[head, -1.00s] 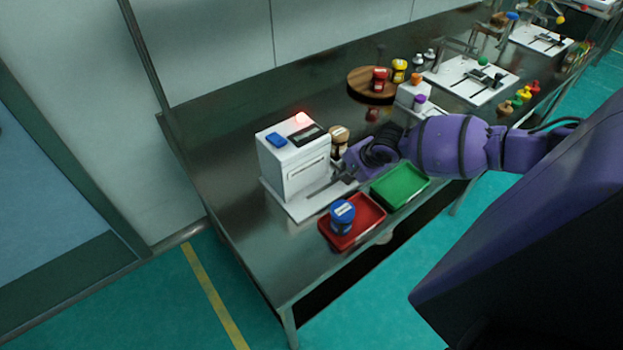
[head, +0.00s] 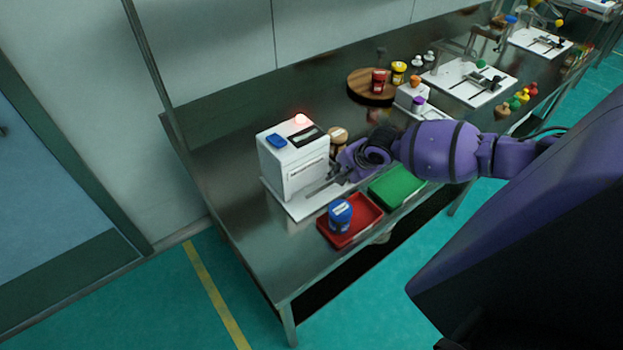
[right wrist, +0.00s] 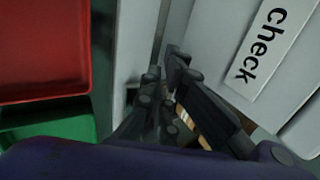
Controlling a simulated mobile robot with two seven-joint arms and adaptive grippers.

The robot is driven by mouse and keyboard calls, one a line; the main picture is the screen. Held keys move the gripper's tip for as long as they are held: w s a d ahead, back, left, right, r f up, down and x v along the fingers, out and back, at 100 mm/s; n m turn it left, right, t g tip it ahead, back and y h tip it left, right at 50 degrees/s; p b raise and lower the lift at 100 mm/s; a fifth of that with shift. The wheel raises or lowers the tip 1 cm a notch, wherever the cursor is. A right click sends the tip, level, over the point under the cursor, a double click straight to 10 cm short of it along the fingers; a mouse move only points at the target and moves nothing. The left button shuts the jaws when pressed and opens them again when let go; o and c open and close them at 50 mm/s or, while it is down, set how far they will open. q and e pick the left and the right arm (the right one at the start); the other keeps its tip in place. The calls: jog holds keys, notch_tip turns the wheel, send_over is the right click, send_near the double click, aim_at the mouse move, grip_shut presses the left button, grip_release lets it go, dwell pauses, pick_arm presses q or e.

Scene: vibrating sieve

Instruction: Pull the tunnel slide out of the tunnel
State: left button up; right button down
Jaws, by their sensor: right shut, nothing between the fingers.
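The tunnel is a white box (head: 291,165) with a blue button and a red lamp on top, standing on a white base plate (head: 300,208). A thin dark grey bar (head: 319,189), perhaps the slide, lies low along its front. My right gripper (head: 334,177) is just in front of the box's right side, low over the plate. In the right wrist view its fingers (right wrist: 165,70) are shut and empty, beside the box's face with the "check" label (right wrist: 262,45). They hide part of the plate and its groove; whether they touch the slide cannot be told. My left gripper is out of view.
A red tray (head: 362,232) holding a blue-lidded jar (head: 340,216) and a green tray (head: 394,188) lie in front, close to my right gripper. A brown jar (head: 338,136) stands behind it. The table (head: 262,250) is clear at the left front.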

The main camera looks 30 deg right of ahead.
jog(key=p+v, duration=0.2)
jog(key=v, duration=0.2)
jog(key=shift+w+r, duration=0.2)
jog(key=shift+s+r, duration=0.5)
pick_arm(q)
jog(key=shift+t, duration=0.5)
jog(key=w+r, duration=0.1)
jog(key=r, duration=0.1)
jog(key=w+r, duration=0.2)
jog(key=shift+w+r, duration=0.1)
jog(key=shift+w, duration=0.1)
pick_arm(e)
jog(key=v, duration=0.3)
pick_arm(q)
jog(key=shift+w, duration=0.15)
